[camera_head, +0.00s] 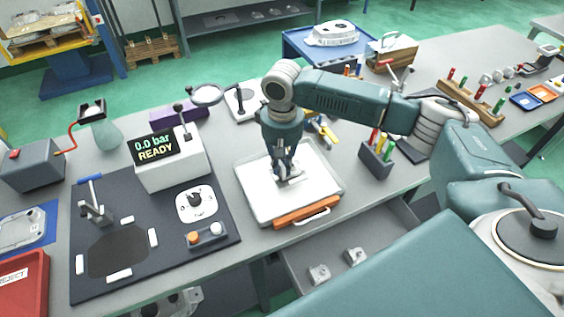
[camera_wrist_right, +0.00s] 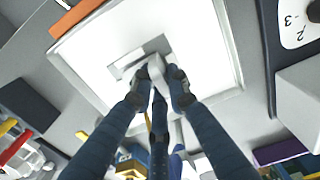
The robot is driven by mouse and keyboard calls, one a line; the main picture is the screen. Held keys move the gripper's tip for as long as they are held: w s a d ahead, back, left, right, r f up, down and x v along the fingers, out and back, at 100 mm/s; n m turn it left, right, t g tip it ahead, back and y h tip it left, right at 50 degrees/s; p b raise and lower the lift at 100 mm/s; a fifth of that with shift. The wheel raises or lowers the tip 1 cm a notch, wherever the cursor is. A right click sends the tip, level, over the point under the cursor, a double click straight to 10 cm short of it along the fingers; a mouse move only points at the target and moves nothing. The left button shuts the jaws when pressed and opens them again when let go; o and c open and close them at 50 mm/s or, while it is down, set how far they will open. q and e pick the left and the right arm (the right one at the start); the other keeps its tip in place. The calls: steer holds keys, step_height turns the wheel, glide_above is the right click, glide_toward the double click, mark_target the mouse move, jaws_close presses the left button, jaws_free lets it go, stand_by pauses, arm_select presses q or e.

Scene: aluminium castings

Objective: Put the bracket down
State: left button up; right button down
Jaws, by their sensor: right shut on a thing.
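My right gripper (camera_head: 284,174) reaches down over the middle of a white, shallow tray-like plate (camera_head: 255,208) on the bench. It is shut on a small light-grey metal bracket (camera_head: 293,180), which shows just beneath the fingertips. In the right wrist view the gripper (camera_wrist_right: 160,82) has its fingers together on the bracket (camera_wrist_right: 127,64), over the plate's white surface (camera_wrist_right: 95,65). A dark shadow lies close beside the bracket. I cannot tell whether it touches the plate. The fingers hide part of the bracket. My left gripper is not in view.
An orange bar (camera_head: 306,211) with a handle lies along the plate's front edge. To the left are a tester reading "0.0 bar READY" (camera_head: 168,160) and a dark mat (camera_head: 190,268). A block of coloured tools (camera_head: 376,161) stands to the right. Two small castings lie below, in front.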

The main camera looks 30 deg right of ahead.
steer(key=shift+f, duration=0.25)
steer(key=c, duration=1.7)
jaws_free()
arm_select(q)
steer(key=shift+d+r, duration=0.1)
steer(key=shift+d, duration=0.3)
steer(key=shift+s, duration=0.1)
arm_select(e)
steer(key=shift+r, duration=0.35)
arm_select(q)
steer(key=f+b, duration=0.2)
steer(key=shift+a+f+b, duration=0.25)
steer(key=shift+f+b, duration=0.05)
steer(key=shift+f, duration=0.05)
arm_select(e)
step_height(320, 180, up, 12)
steer(key=shift+f, duration=0.25)
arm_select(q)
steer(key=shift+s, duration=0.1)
arm_select(e)
steer(key=shift+f, duration=0.1)
